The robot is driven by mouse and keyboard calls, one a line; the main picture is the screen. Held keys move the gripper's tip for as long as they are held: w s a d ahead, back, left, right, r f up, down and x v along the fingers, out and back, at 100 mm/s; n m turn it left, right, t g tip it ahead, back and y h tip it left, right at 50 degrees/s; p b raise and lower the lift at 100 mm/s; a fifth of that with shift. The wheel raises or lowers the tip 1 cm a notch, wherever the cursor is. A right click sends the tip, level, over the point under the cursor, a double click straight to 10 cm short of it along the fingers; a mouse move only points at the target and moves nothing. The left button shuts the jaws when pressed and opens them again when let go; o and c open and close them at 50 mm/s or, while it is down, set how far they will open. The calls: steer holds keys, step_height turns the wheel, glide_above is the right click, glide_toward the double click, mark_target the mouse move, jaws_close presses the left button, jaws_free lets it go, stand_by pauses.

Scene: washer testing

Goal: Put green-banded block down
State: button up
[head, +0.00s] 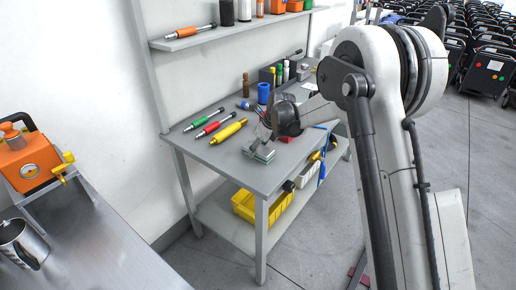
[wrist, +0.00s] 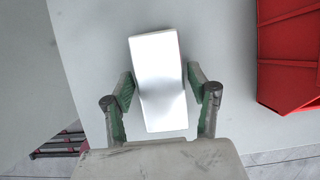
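The green-banded block (head: 262,152) is at the near front corner of the grey workbench (head: 205,151), with a pale top and a green band in the head view. In the wrist view the block (wrist: 160,82) looks bright white, and its band is not visible there. My gripper (head: 268,142) is low over the bench at the block. In the wrist view its two green-padded fingers (wrist: 160,82) stand on either side of the block, with narrow gaps showing. The gripper looks open around it. The block seems to rest on the bench top, though its underside is hidden.
Green, red and yellow cylindrical tools (head: 228,131) lie left of the block. A blue cup (head: 263,92) stands farther back. A red bin (wrist: 290,55) is at right in the wrist view. The bench edge is close to the block. A yellow crate (head: 262,207) sits on the lower shelf.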

steer(key=shift+o, duration=0.5)
steer(key=shift+r, duration=0.1)
steer(key=shift+r, duration=0.2)
steer(key=s+d+r+n, duration=0.2)
steer(key=s+d+r, duration=0.15)
steer(key=r, duration=0.25)
steer(key=s+d+r+n+t, duration=0.1)
steer(key=s+d+r, duration=0.25)
steer(key=r, duration=0.35)
steer(key=s+d+r+n, duration=0.2)
steer(key=s+r, duration=0.2)
steer(key=r, duration=0.2)
steer(key=s+d+r+n+t+h, duration=0.1)
steer(key=s+d+r+n, duration=0.25)
steer(key=s, duration=0.25)
steer(key=s+d+r+n+h, duration=0.1)
steer(key=s+d+r+n, duration=0.1)
steer(key=s+d+n, duration=0.3)
steer(key=s+d+f+n+t, duration=0.1)
steer(key=s+n, duration=0.4)
steer(key=s, duration=0.6)
steer(key=s+d+f+n+t+h, duration=0.1)
steer(key=s+d+f+n, duration=0.2)
steer(key=s+n, duration=0.3)
steer(key=s+d, duration=0.1)
steer(key=s, duration=0.4)
steer(key=shift+d+f+t+h+p, duration=0.15)
steer(key=shift+f+t+h+p, duration=0.15)
steer(key=shift+f+p, duration=0.05)
